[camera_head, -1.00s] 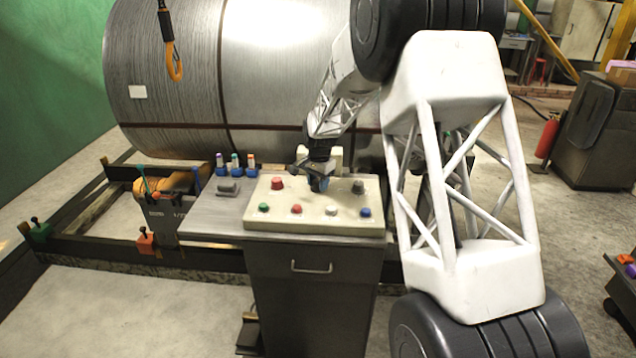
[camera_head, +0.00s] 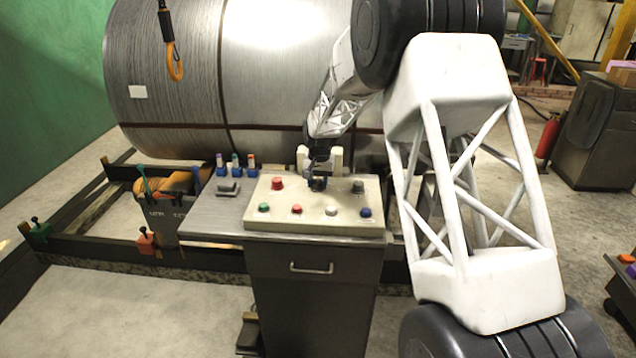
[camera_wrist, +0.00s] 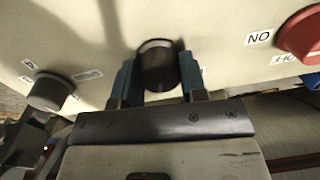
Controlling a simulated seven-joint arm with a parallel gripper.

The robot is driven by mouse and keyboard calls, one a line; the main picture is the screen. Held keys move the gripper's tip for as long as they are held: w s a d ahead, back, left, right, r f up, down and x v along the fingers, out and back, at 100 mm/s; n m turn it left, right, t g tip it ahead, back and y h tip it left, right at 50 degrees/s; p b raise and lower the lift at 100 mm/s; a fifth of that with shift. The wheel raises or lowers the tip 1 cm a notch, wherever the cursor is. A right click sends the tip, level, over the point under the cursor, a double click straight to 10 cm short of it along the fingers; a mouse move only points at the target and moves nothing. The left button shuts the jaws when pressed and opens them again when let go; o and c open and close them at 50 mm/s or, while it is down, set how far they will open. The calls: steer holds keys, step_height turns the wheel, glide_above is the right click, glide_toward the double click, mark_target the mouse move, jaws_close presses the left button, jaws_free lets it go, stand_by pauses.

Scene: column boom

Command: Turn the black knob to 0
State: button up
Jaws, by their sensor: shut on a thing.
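The black knob (camera_wrist: 158,68) shows in the wrist view between the two blue-sided fingers of my gripper (camera_wrist: 158,80). My gripper is shut on it, with one finger on each side. A light mark shows on the knob's rim. I can make out no number beside it.
A red knob (camera_wrist: 303,36) with ON and OFF labels is on one side; a grey knob (camera_wrist: 46,92) with small labels is on the other. A row of coloured buttons (camera_head: 331,210) lines the panel's front.

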mark_target(319, 180)
steer(key=shift+n, duration=1.3)
steer(key=o, duration=0.9)
steer(key=shift+d+r, duration=0.1)
steer(key=shift+r, duration=3.85)
